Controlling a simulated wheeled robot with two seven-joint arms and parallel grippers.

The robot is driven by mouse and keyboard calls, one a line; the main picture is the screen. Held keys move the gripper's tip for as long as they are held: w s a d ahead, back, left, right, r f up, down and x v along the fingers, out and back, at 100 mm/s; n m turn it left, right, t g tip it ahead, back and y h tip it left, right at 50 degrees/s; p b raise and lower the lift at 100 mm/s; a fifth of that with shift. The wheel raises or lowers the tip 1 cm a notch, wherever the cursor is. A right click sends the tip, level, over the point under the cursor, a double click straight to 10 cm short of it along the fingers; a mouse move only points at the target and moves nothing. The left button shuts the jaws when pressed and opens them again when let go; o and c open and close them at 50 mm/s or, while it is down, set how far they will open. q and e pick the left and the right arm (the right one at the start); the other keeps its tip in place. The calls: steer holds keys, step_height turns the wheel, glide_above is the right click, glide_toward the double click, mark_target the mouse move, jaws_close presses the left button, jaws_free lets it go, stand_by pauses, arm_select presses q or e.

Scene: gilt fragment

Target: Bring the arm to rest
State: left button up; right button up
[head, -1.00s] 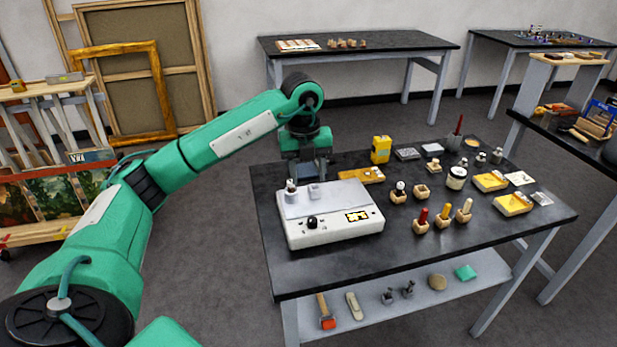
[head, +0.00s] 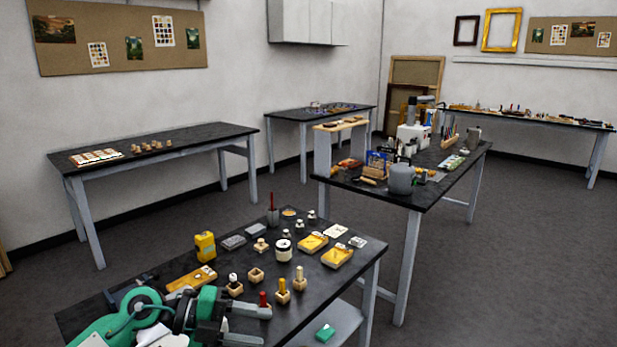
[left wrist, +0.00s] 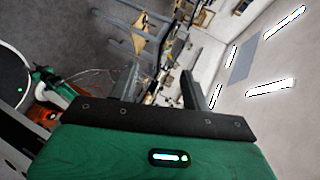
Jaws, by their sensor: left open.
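My left gripper (head: 264,326) is low in the head view, over the front part of the near black table (head: 330,292). It points to the right, and its two grey fingers are apart with nothing between them. In the left wrist view the fingers (left wrist: 161,78) also stand apart and empty, with the room tilted behind them. My green left arm comes in at the lower left. It hides part of the near table. My right gripper is not in view.
A yellow bottle (head: 205,246) and a white jar (head: 283,250) stand farther back. A cluttered table (head: 455,163) is at right; open floor lies beyond it.

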arm_select(q)
step_height(320, 180, up, 6)
steer(key=d+n+t+h, duration=0.2)
steer(key=n+t+h, duration=0.3)
steer(key=n+t, duration=0.3)
steer(key=s+a+f+n+t+y, duration=0.2)
steer(key=a+f+n+t+y, duration=0.8)
steer(key=n+y, duration=0.85)
steer(key=s+a+f+n+g+y, duration=0.1)
steer(key=s+a+f+n+g, duration=0.15)
steer(key=f, duration=0.25)
steer(key=s+a+f+n+g+y, duration=0.1)
steer(key=s+a+f+g, duration=0.15)
steer(key=f, duration=0.25)
steer(key=s+f+g+h, duration=0.1)
steer(key=s+f+g, duration=0.5)
steer(key=s, duration=0.4)
steer(key=s+f+g+h, duration=0.1)
steer(key=s+f+g, duration=0.4)
steer(key=s, duration=0.6)
step_height(320, 180, down, 29)
steer(key=w+g, duration=0.1)
steer(key=s+a+f+g, duration=0.1)
steer(key=s+a+f, duration=0.1)
steer(key=s+f, duration=1.7)
step_height(320, 180, down, 2)
steer(key=shift+s+a+f+g+y+p, duration=0.2)
steer(key=shift+s+a+g+y+p, duration=0.15)
steer(key=shift+a+g, duration=0.05)
